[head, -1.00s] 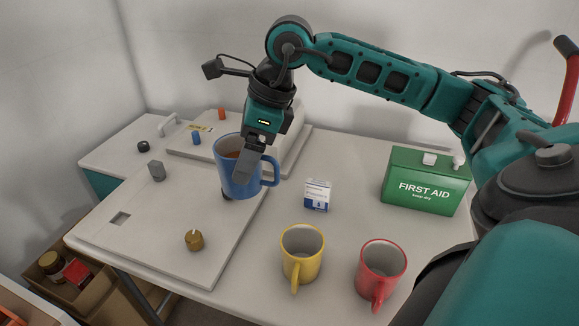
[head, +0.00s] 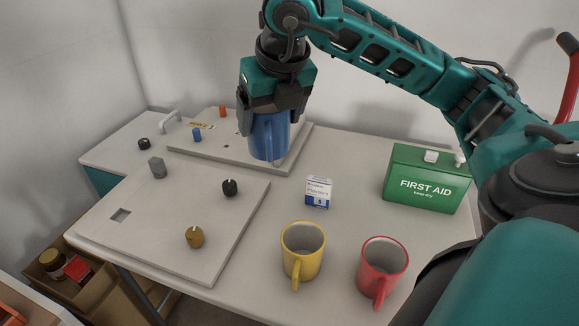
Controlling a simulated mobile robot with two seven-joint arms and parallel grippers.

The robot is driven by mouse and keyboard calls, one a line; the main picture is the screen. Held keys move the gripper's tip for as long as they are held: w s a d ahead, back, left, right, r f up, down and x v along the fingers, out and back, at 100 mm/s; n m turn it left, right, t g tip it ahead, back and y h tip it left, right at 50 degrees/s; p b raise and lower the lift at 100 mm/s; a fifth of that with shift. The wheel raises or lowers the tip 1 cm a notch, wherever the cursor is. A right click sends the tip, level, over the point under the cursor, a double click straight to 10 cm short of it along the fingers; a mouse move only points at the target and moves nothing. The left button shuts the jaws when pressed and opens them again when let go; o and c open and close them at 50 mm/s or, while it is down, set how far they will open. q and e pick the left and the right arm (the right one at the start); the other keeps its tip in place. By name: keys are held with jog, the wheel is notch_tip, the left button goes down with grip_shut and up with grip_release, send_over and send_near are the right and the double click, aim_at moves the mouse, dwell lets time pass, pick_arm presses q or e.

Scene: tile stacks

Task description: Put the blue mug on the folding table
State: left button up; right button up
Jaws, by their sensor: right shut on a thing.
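The blue mug (head: 268,138) is upright in my right gripper (head: 271,112), which is shut on it from above. The gripper hides the mug's rim, and its handle faces the camera. In the picture the mug lies over the near right part of the rear grey board; I cannot tell whether it touches anything beneath. The white folding table (head: 335,250) fills the middle of the view. My left gripper is not in view.
A yellow mug (head: 302,255), a red mug (head: 381,272), a small white-and-blue box (head: 318,192) and a green first aid box (head: 425,181) stand on the table. The front board (head: 165,228) carries several knobs. Bare tabletop lies around the small box.

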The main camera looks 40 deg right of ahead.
jog(key=shift+f+b, duration=1.95)
jog(key=shift+f, duration=7.95)
jog(key=shift+f, duration=0.15)
jog(key=o, duration=1.4)
